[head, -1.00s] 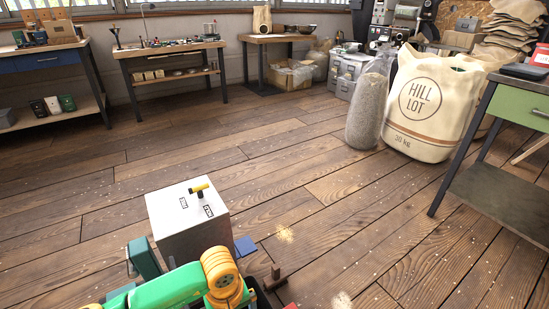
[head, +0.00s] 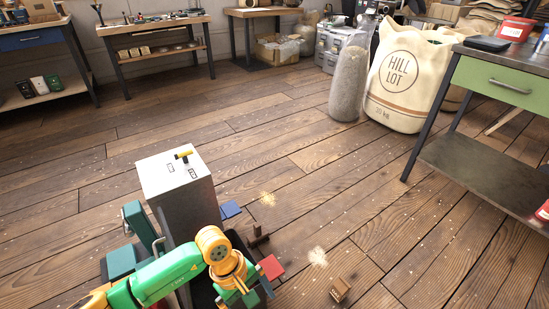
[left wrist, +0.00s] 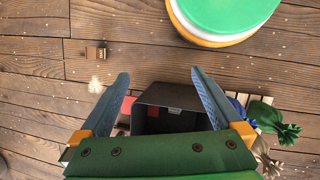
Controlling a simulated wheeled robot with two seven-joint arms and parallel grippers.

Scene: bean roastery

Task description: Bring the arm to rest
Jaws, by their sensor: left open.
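My left arm comes in at the bottom of the head view, green with orange joints. Its gripper (head: 252,293) is low in the picture, in front of the white cabinet, and partly cut off by the bottom edge. In the left wrist view, the two grey fingers of the left gripper (left wrist: 160,76) are spread wide apart with nothing held between them. Below and between them lies an open dark bin (left wrist: 168,97). My right gripper is in neither view.
A white cabinet (head: 172,175) with a yellow lever stands close by. A small brown box (head: 340,289) and pale spills (head: 268,199) are on the floor. A green-drawer workbench (head: 500,85) and large HILL LOT sack (head: 402,85) are at right.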

